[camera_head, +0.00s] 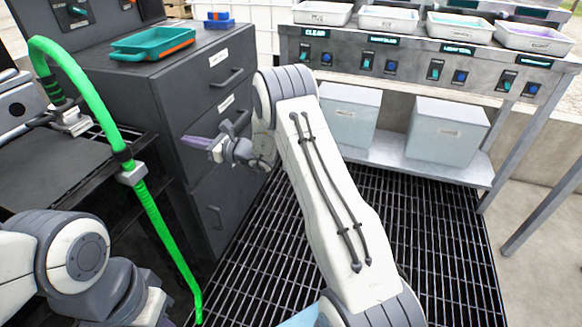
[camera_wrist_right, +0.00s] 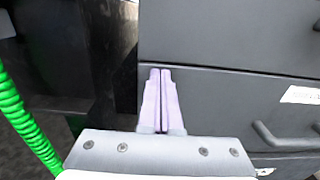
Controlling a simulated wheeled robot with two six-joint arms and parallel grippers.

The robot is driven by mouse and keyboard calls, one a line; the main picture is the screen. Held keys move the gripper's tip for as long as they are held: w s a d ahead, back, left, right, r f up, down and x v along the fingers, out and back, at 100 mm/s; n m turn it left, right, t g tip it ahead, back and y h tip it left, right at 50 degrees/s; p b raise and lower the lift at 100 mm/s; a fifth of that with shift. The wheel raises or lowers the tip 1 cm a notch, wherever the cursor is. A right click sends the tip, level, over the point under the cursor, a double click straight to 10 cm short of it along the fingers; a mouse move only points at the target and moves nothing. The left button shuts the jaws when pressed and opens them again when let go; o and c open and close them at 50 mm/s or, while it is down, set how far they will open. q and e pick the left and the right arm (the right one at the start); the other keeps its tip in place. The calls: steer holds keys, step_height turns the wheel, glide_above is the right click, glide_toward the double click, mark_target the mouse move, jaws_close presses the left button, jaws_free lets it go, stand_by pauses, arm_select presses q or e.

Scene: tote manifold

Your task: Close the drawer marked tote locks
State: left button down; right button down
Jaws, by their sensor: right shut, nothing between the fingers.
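A dark grey drawer cabinet (camera_head: 125,90) stands at centre left in the head view. Its top drawer (camera_head: 200,78) has a white label and a bar handle. A second labelled drawer (camera_head: 205,120) sits below it, and a lower drawer (camera_head: 215,205) has its own handle. The label words are too small to read, and I cannot tell how far any drawer stands out. My right gripper (camera_head: 190,141) is shut and empty at the second drawer's left part. In the right wrist view its purple fingertips (camera_wrist_right: 160,72) overlap a drawer front (camera_wrist_right: 225,105) near its left edge; contact is unclear. My left gripper is out of view.
A green hose (camera_head: 90,90) hangs left of the cabinet. A teal tray (camera_head: 150,44) lies on top of it. A metal bench (camera_head: 400,160) with switches, trays and grey bins stands at the right. The grated floor between is clear.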

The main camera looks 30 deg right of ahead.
steer(key=shift+w+a+r, duration=0.15)
steer(key=shift+w+a, duration=0.1)
